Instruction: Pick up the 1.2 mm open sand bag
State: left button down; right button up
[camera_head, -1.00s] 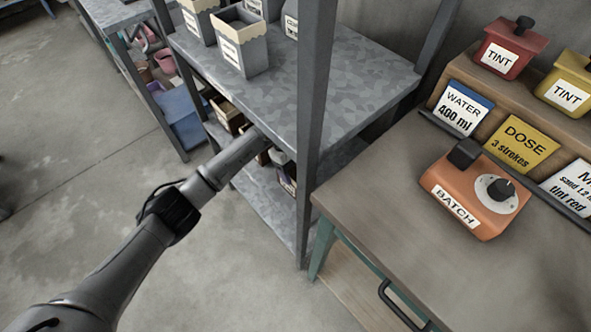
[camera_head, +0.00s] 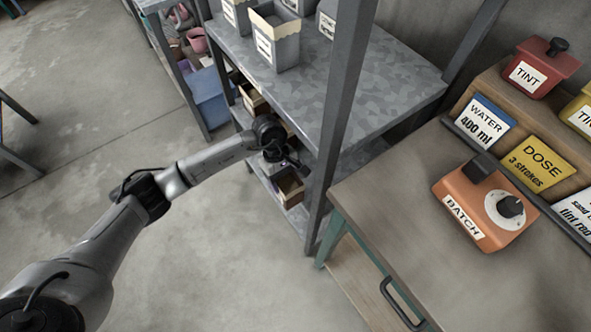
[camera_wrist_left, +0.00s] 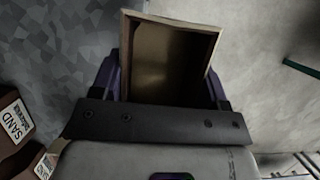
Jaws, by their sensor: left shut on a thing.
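My left gripper (camera_head: 282,165) is at the open side of the grey shelf rack, below its upper board. It is shut on an open-topped bag (camera_head: 290,188) with a tan rim and a brown inside. In the left wrist view the same bag (camera_wrist_left: 168,62) stands between the two fingers of the left gripper (camera_wrist_left: 165,85), its mouth facing the camera. Its label is hidden, so I cannot read its grain size. My right gripper is not in view.
Open bags (camera_head: 275,42) stand on the rack's upper board (camera_head: 350,85). A rack post (camera_head: 340,120) rises close right of my gripper. A bench (camera_head: 400,235) with an orange BATCH box (camera_head: 485,205) is at the right. The floor (camera_head: 200,270) in front is clear.

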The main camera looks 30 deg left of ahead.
pick_arm(q)
jog(key=s+a+p, duration=0.1)
jog(key=s+a, duration=0.2)
jog(key=s, duration=0.3)
jog(key=shift+s+a+p, duration=0.15)
jog(key=shift+s+p, duration=0.2)
jog(key=shift+p, duration=0.05)
jog(key=shift+r, duration=0.1)
dwell(0.3)
jog(key=a+r+m+p, duration=0.1)
jog(key=a+r+p, duration=0.25)
jog(key=r, duration=1.15)
jog(key=a+r+m+p, duration=0.15)
jog(key=r+p, duration=0.25)
jog(key=r, duration=1.2)
jog(key=s+a+r+p, duration=0.1)
jog(key=s+r+p, duration=0.1)
jog(key=s+r, duration=0.2)
jog(key=s+a+r+m+g+p, duration=0.1)
jog(key=s+r, duration=0.3)
jog(key=r, duration=0.7)
jog(key=s+a+r+m+y+p, duration=0.1)
jog(key=s+a+r+p, duration=0.2)
jog(key=r, duration=0.4)
jog(key=shift+s+r, duration=0.35)
jog(key=shift+s, duration=0.45)
jog(key=shift+d, duration=0.1)
